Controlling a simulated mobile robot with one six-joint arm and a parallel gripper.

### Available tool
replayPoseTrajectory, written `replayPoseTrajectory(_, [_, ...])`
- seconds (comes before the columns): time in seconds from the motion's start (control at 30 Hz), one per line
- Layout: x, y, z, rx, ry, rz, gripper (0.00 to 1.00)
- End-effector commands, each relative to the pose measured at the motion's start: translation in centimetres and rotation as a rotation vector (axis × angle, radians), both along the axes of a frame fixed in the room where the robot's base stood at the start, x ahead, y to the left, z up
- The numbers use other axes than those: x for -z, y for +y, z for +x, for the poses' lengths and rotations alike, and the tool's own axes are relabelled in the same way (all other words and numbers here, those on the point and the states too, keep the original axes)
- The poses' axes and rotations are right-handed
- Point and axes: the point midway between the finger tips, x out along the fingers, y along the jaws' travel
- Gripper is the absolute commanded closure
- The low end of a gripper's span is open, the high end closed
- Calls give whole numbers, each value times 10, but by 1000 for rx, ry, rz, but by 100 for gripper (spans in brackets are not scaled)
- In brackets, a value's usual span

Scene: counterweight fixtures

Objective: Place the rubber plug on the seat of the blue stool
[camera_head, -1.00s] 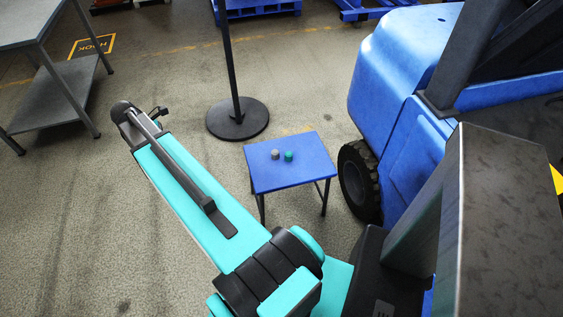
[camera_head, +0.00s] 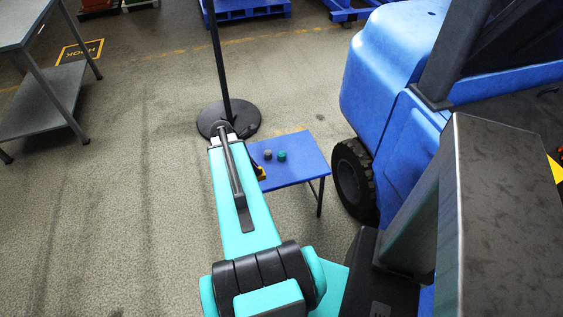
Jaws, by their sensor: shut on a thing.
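The blue stool (camera_head: 300,165) stands right of my forearm, its flat blue seat in view and its left edge partly covered by my arm. On the seat stand a small grey piece (camera_head: 268,155) and, just right of it, a small teal piece (camera_head: 282,156). My gripper (camera_head: 260,172) shows only as a small dark and yellow part beside my forearm, over the left part of the seat. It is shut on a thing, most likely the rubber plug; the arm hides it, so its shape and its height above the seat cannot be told.
A black post on a round base (camera_head: 243,117) stands just behind the stool. A blue vehicle (camera_head: 385,110) with a black tyre (camera_head: 355,180) is close on the right. A grey metal table (camera_head: 45,110) is at the far left. Floor between table and stool is clear.

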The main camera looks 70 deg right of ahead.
Motion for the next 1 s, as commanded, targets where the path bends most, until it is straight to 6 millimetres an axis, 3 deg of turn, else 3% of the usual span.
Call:
replayPoseTrajectory(0.03, [8, -3, -17, 10, 1, 1, 99])
replayPoseTrajectory(0.3, [40, -15, -87, 32, 3, 3, 99])
replayPoseTrajectory(0.5, [54, -17, -120, 40, 5, 3, 99])
replayPoseTrajectory(1.0, [58, -19, -130, 42, 6, 2, 99])
